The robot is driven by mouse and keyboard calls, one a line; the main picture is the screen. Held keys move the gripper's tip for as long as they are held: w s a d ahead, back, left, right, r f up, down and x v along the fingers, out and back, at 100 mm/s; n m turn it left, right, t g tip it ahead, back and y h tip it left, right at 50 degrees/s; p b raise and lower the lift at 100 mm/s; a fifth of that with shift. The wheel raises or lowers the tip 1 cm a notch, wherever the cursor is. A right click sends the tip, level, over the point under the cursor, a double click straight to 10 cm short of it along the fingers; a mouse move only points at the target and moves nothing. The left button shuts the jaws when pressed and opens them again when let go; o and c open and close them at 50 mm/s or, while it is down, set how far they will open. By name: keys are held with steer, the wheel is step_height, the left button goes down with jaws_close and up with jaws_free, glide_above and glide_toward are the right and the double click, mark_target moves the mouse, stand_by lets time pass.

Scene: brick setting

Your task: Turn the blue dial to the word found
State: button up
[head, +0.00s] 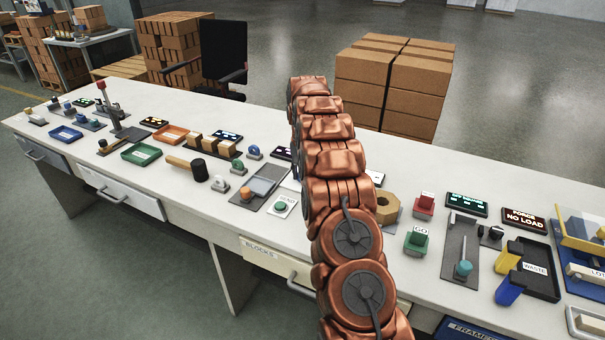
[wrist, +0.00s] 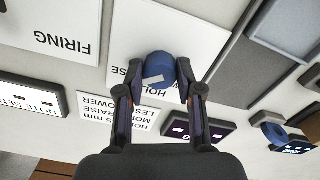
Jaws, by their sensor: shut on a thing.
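The blue dial (wrist: 161,71) stands on a white plate (wrist: 205,35) in the wrist view. It has a pale mark on its side toward my gripper. My gripper (wrist: 158,92) has one finger on each side of the dial and is shut on it. Upside-down lettering on the plate is partly covered by the dial and fingers; I cannot read the whole word. In the head view my arm hides the dial and the gripper.
A white card reading FIRING (wrist: 62,30) lies left of the plate. A card of printed lines (wrist: 118,112) and a dark display (wrist: 195,130) lie close to the fingers.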

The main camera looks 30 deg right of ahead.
steer(key=shift+m, duration=0.5)
steer(key=o, duration=1.2)
steer(key=shift+c, duration=0.2)
step_height(320, 180, up, 12)
stand_by(0.3)
